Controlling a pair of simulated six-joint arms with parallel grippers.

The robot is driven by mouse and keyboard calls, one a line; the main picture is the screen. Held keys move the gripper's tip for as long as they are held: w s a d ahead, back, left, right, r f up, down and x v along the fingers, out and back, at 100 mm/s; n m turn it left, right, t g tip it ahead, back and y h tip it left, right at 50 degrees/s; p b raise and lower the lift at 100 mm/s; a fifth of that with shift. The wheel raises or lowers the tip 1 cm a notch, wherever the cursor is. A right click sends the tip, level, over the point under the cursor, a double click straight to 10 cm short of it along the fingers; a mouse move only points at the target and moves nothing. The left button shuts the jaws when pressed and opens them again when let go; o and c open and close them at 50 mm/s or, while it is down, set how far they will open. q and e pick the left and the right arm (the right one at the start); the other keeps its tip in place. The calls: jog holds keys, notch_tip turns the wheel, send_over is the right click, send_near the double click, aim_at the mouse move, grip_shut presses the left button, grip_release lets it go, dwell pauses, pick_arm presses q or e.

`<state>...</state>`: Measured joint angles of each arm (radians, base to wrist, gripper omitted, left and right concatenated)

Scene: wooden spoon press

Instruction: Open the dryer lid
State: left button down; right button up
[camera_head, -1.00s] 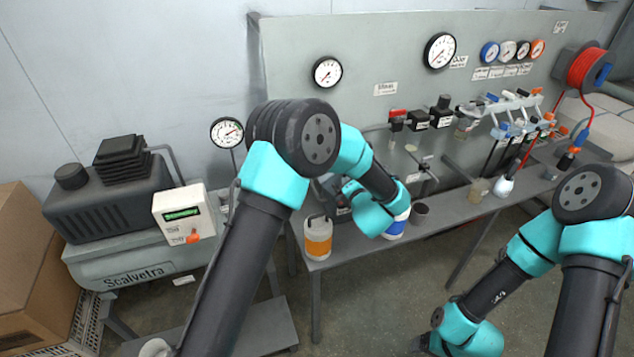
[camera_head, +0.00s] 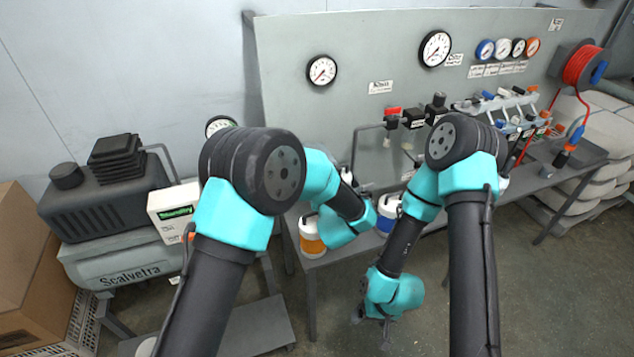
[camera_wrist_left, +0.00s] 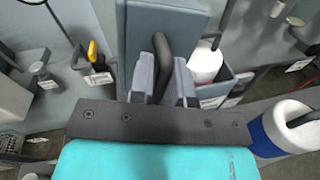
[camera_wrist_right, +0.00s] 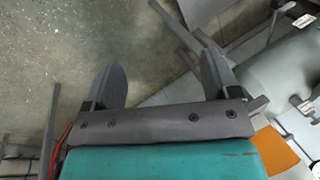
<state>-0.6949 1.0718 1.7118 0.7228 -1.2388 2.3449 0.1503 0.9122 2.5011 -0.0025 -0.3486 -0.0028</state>
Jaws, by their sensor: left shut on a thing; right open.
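In the left wrist view a blue-grey panel (camera_wrist_left: 143,25), which looks like the dryer lid, carries a dark curved handle (camera_wrist_left: 163,52). My left gripper (camera_wrist_left: 162,82) has its two grey fingers on either side of the handle and is shut on it. In the head view the left gripper and the panel are hidden behind my left arm. My right gripper (camera_head: 372,325) hangs low in front of the bench, pointing down. In the right wrist view its fingers (camera_wrist_right: 163,75) are wide apart with nothing between them.
An orange-banded white container (camera_head: 311,238) and a blue-banded one (camera_head: 388,212) stand on the bench. The compressor (camera_head: 105,195) stands at left, with a gauge panel (camera_head: 400,85) behind the bench. A red hose reel (camera_head: 580,68) is at right. Open floor (camera_head: 540,290) lies in front.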

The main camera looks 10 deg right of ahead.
dwell(0.4)
jog(key=shift+c, duration=0.3)
